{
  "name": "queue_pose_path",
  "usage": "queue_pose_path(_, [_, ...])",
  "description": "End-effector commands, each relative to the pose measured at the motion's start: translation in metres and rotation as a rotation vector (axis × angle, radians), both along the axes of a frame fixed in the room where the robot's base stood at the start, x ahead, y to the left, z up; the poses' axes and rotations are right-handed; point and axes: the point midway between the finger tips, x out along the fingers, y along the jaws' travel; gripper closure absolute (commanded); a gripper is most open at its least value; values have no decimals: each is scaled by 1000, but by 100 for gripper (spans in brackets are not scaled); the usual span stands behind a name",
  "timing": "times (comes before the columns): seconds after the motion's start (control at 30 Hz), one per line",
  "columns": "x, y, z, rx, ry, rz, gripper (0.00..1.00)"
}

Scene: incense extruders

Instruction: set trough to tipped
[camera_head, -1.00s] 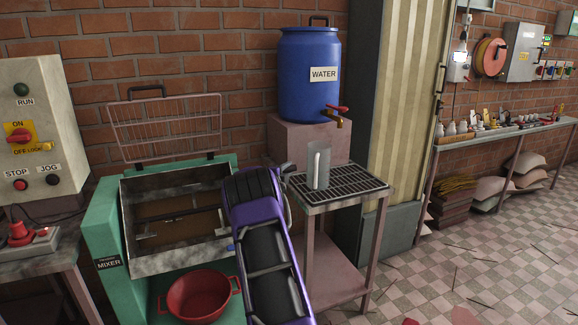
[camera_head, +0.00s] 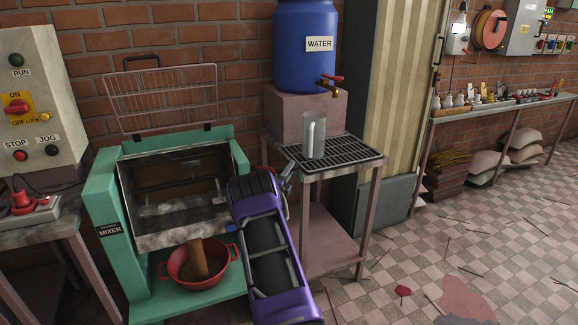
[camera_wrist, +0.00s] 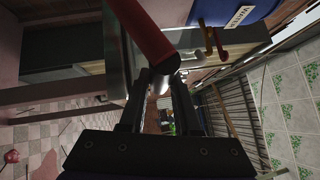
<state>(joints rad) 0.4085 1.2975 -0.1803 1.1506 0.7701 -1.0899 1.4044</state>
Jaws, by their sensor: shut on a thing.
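The mixer's metal trough (camera_head: 180,239) is tilted forward in its green frame, its opening facing the front. A brown lump (camera_head: 203,259) sits between the trough's front edge and the red basin (camera_head: 173,265) below, partly inside the basin. My gripper (camera_wrist: 162,82) is shut on a bar with a red grip (camera_wrist: 142,32), which looks like the trough's handle. In the head view my purple arm covers the trough's right side and hides most of the grasp.
The wire guard (camera_head: 165,98) stands raised behind the trough. A control box (camera_head: 35,110) stands left. Tiled floor is open at right.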

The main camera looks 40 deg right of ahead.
Motion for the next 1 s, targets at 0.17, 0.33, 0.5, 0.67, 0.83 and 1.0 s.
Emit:
queue_pose_path(0.17, [2, 3, -11, 14, 13, 9, 100])
queue_pose_path(0.33, [2, 3, -10, 13, 14, 10, 100])
queue_pose_path(0.5, [2, 3, -9, 12, 12, 9, 39])
queue_pose_path(0.67, [2, 2, -6, 8, 8, 6, 39])
queue_pose_path(0.83, [1, 2, -4, 7, 5, 5, 39])
queue_pose_path(1.0, [-2, 10, -5, 6, 5, 5, 39])
